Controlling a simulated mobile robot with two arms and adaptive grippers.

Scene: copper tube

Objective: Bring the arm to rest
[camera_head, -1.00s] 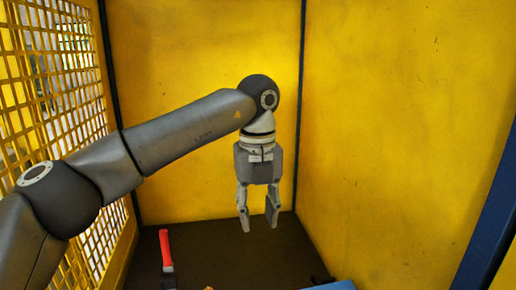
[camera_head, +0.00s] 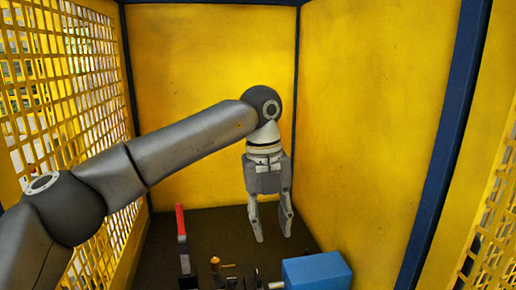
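My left arm comes in from the left and reaches to the middle of the view. Its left gripper (camera_head: 271,228) points down, with its two fingers apart and nothing between them. It hangs over the dark floor of the yellow enclosure, to the right of a red-handled tool and above and behind a blue box in the picture. My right gripper does not show. No copper tube can be made out.
The red-handled tool (camera_head: 181,224) stands at the left. The blue box (camera_head: 317,271) and several small tools, one with an orange top (camera_head: 214,262), are at the bottom. Yellow walls (camera_head: 365,130) and a yellow mesh panel (camera_head: 75,80) enclose the space.

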